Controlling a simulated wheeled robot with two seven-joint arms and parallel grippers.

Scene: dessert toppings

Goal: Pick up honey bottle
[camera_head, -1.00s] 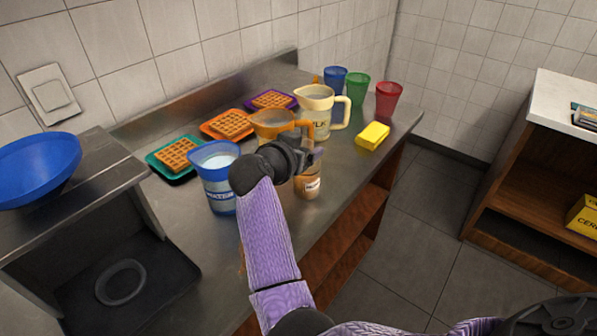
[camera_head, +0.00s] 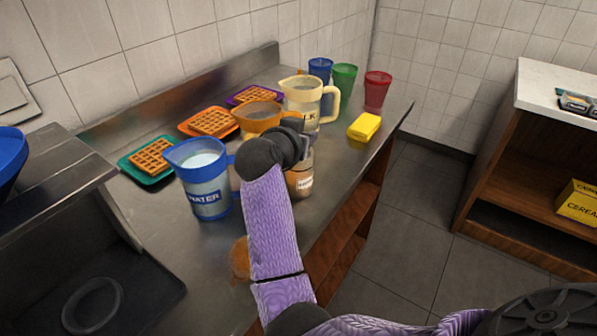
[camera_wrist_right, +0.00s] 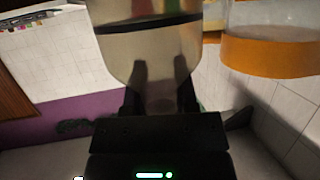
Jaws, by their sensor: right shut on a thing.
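The honey bottle (camera_head: 300,181) is a small amber jar with a pale label, near the front edge of the steel counter. My right gripper (camera_head: 303,150) reaches it from above, and the wrist partly covers its top. In the right wrist view a clear, pale-amber bottle (camera_wrist_right: 150,45) with a dark band fills the middle, upright between the fingers of my right gripper (camera_wrist_right: 160,88). The gripper is shut on it. I cannot tell whether its base touches the counter. My left gripper is not in view.
A blue water pitcher (camera_head: 205,190), an orange pitcher (camera_head: 255,120) and a cream milk pitcher (camera_head: 302,97) stand close by. Waffles on plates (camera_head: 150,158) lie behind. A yellow block (camera_head: 364,127) and coloured cups (camera_head: 377,92) are further right. The counter's front edge is near.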

